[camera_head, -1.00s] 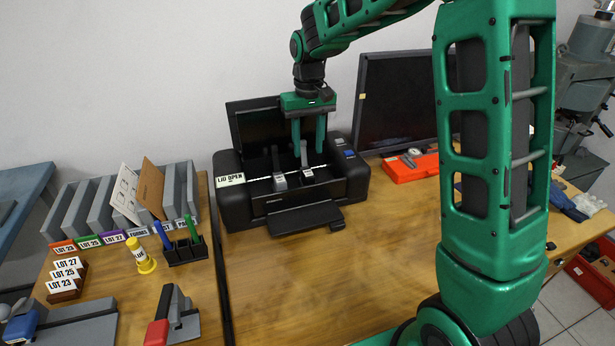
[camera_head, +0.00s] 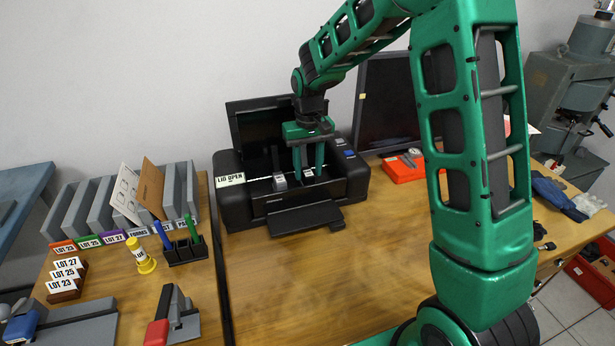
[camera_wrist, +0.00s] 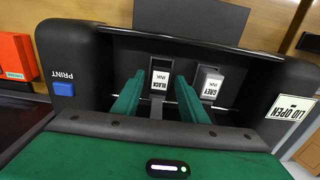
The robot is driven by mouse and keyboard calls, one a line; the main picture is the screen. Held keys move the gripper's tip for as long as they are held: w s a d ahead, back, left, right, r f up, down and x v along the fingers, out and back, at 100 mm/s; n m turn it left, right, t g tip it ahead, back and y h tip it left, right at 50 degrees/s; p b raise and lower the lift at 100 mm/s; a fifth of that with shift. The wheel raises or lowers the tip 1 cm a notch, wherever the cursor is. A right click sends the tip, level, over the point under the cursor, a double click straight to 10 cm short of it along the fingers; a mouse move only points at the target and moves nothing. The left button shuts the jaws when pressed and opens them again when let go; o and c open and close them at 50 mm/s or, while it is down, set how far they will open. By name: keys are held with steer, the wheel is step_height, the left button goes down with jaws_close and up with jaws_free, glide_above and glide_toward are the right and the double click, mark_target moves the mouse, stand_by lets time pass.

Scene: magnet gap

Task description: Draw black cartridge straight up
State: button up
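The black cartridge (camera_head: 308,172) sits in the open printer (camera_head: 240,200). In the wrist view its label "BLACK INK" (camera_wrist: 161,79) shows upside down. My gripper (camera_head: 308,178) points down into the printer with its fingers open, one on each side of the black cartridge. In the wrist view a gap shows between each finger and the cartridge, so my gripper (camera_wrist: 160,84) does not appear to touch it. The grey cartridge (camera_wrist: 210,86) stands beside it, just outside the right finger in the wrist view. It also shows in the head view (camera_head: 280,181).
The raised printer lid (camera_head: 255,112) stands behind the cartridges. The printer's side walls flank the bay. A monitor (camera_head: 385,100) and a red case (camera_head: 398,172) stand to the right. The desk in front of the printer (camera_head: 300,280) is clear.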

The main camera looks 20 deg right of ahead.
mark_target(308, 173)
steer(key=c, duration=0.8)
steer(key=shift+o, duration=0.2)
steer(key=shift+r, duration=3.5)
